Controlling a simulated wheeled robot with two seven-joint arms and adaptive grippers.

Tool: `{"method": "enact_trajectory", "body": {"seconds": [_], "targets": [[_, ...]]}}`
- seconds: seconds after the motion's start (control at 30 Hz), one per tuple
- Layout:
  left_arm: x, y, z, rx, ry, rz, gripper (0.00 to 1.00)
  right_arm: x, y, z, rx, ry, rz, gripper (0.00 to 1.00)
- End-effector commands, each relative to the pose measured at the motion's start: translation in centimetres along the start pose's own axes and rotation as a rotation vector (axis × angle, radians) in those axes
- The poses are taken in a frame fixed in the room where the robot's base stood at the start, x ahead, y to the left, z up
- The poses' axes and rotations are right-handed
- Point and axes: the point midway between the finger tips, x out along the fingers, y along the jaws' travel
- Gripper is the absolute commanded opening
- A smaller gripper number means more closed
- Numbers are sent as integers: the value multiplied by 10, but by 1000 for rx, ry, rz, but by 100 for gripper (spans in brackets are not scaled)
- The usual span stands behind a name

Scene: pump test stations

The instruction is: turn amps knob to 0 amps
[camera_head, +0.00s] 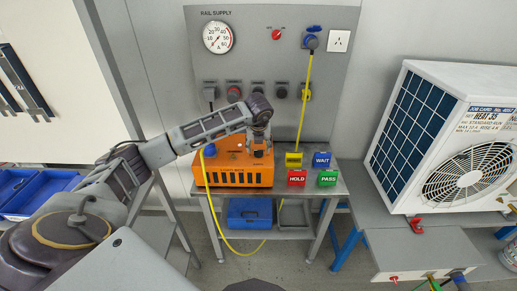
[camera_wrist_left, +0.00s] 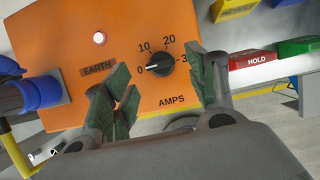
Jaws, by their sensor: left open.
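The orange tester box (camera_head: 215,172) stands on a small grey bench. Its black amps knob (camera_wrist_left: 160,65) shows in the left wrist view, on the panel marked 0, 10, 20 and a partly covered 30. The knob's white pointer mark faces left, toward the 0. My left gripper (camera_head: 259,132) is over the box's top in the head view. In the left wrist view, the left gripper (camera_wrist_left: 166,90) is open, its green-padded fingers on either side of the knob, with visible gaps and nothing held. My right gripper is out of view.
Red HOLD (camera_head: 297,178), green PASS (camera_head: 328,179), blue WAIT (camera_head: 321,160) and yellow (camera_head: 294,159) blocks stand right of the box. A blue plug (camera_wrist_left: 40,92) sits left of the panel. A yellow cable (camera_head: 304,105) hangs behind. A white heat pump unit (camera_head: 430,85) stands right.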

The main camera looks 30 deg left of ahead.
Motion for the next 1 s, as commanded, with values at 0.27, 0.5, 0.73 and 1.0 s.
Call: {"method": "enact_trajectory", "body": {"seconds": [0.27, 0.5, 0.73, 1.0], "targets": [[-43, 0, 1, -1, -2, -2, 57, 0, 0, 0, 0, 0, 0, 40], [-72, 0, 0, 0, -1, -1, 57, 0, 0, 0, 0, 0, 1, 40], [-82, 0, 0, -1, -1, -1, 57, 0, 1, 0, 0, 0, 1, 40], [-82, 0, 0, -1, 0, 0, 57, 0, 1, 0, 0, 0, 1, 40]]}}
